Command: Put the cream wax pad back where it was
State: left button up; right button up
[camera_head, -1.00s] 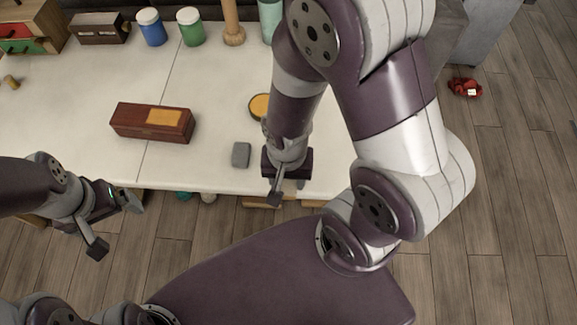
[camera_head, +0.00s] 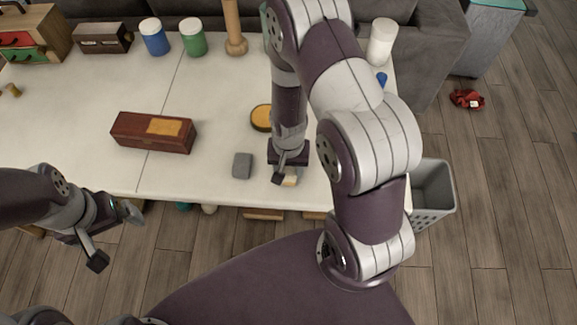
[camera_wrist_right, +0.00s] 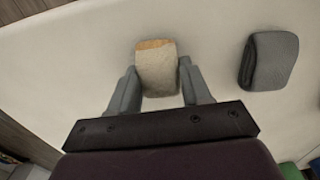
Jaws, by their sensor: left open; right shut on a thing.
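The cream wax pad (camera_wrist_right: 158,72) is between the fingers of my right gripper (camera_wrist_right: 158,88) in the right wrist view, with an orange-brown edge at its far end. My right gripper (camera_head: 286,178) is shut on it, at the front part of the white table (camera_head: 80,165). In the head view the pad (camera_head: 290,181) shows only partly below the gripper. Whether it touches the table I cannot tell. My left gripper (camera_head: 116,236) is open and empty, off the table's front edge at the left.
A grey block (camera_head: 242,165) lies just left of my right gripper; it also shows in the right wrist view (camera_wrist_right: 268,61). A round orange-topped tin (camera_head: 260,117) is behind. A red-brown box (camera_head: 152,132) lies further left. Jars (camera_head: 193,38) stand at the back. A grey basket (camera_head: 433,193) stands off the table's right.

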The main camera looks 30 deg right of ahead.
jog(key=shift+f, duration=0.15)
jog(key=o, duration=0.9)
notch_tip(320, 180, up, 12)
jog(key=p, duration=0.1)
notch_tip(320, 180, up, 9)
jog(key=n+t+p, duration=0.1)
jog(key=n+p, duration=0.1)
jog(key=n, duration=0.5)
send_over(288, 169)
jog(key=s+a, duration=0.2)
jog(key=s, duration=0.2)
jog(key=shift+s+a, duration=0.15)
